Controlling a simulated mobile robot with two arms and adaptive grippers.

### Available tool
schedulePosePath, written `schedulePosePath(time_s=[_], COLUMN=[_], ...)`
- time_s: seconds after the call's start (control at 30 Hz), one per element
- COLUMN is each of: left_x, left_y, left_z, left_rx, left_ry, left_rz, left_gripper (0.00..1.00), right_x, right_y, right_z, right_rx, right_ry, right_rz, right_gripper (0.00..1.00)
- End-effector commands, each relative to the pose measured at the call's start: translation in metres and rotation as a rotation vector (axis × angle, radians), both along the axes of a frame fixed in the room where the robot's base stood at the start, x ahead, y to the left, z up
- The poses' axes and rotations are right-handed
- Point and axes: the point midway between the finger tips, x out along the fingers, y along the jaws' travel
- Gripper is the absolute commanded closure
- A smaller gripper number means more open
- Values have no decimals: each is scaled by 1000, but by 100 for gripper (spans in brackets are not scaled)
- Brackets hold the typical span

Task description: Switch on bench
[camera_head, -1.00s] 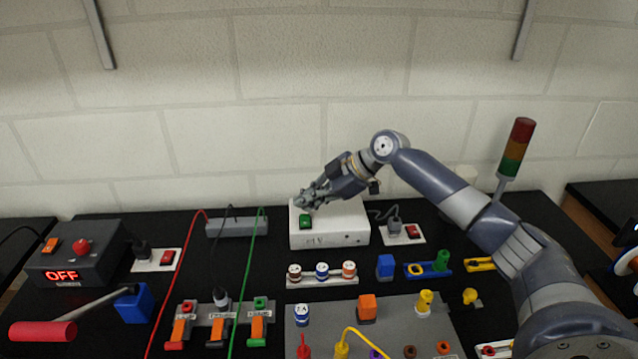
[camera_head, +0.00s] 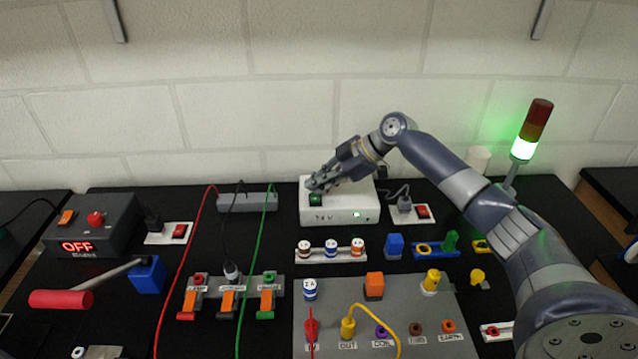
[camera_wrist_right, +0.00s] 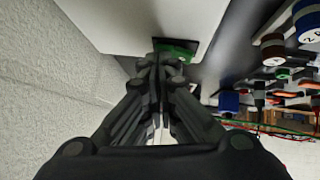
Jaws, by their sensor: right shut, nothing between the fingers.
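A white box (camera_head: 340,215) with a green rocker switch (camera_head: 316,201) stands on the black bench near the wall. A dark box (camera_head: 115,225) at the left shows OFF in red. My left gripper is out of view.
Switched sockets (camera_head: 168,233) and (camera_head: 410,212) flank the white box. A grey terminal board (camera_head: 400,335) and small parts fill the front.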

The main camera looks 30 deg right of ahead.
Motion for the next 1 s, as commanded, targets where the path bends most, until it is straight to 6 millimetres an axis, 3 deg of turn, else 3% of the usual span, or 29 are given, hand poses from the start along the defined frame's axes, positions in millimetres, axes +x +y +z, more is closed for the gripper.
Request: schedulePosePath(time_s=[0.8,1.0], left_x=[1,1], left_y=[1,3], left_z=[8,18], left_rx=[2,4], left_ry=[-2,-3], left_rz=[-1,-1], left_gripper=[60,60], right_x=[-15,-14], right_y=[6,12], right_z=[-1,10], right_rx=[-2,-2], right_ry=[2,1], right_rz=[-1,0], right_gripper=[100,100])
